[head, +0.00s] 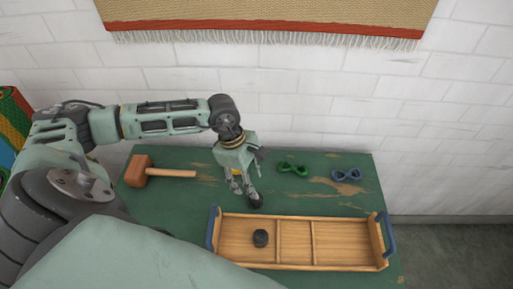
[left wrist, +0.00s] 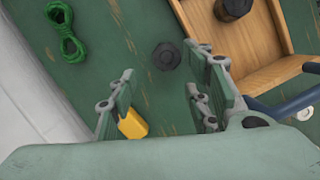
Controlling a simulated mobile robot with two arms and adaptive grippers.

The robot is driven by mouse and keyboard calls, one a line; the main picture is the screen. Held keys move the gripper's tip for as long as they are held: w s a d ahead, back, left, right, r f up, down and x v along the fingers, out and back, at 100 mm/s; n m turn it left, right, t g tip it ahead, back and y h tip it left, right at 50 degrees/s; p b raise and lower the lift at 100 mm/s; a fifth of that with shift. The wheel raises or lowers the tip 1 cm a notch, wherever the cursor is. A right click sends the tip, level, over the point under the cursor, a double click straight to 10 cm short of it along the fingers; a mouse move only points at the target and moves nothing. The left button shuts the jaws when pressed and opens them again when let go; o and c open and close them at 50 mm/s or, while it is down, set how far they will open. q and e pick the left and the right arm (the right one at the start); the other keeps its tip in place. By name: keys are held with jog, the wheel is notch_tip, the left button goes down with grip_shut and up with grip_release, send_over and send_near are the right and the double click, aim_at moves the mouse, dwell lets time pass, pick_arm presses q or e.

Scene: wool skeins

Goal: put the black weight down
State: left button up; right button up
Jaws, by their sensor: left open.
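The black weight (head: 256,203) stands on the green table just outside the tray's back left corner, partly hidden by my fingers in the head view. In the left wrist view the black weight (left wrist: 166,56) is a dark faceted disc with a raised middle, lying in the gap between the fingers. My left gripper (head: 244,191) points down over the table beside it. Its fingers (left wrist: 165,75) are spread, with a clear gap to the weight on both sides in the wrist view. My right gripper is not in view.
A wooden tray (head: 345,262) with blue handles holds a dark round piece (head: 260,238). A green skein (head: 292,169) and a blue skein (head: 346,175) lie behind it. A mallet (head: 140,170) lies left. A yellow piece (left wrist: 132,124) shows beside one finger. A white wall stands behind.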

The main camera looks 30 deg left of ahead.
aim_at(255, 204)
pick_arm(q)
jog(key=x, duration=0.1)
jog(key=p+x, duration=0.1)
jog(key=x, duration=0.3)
jog(key=shift+s+d+f+p, duration=0.2)
jog(key=shift+s+f+p, duration=0.05)
jog(key=shift+s+p, duration=0.1)
jog(key=shift+w+d+f, duration=0.1)
jog(key=shift+w+f, duration=0.05)
jog(key=shift+f, duration=0.35)
grip_shut()
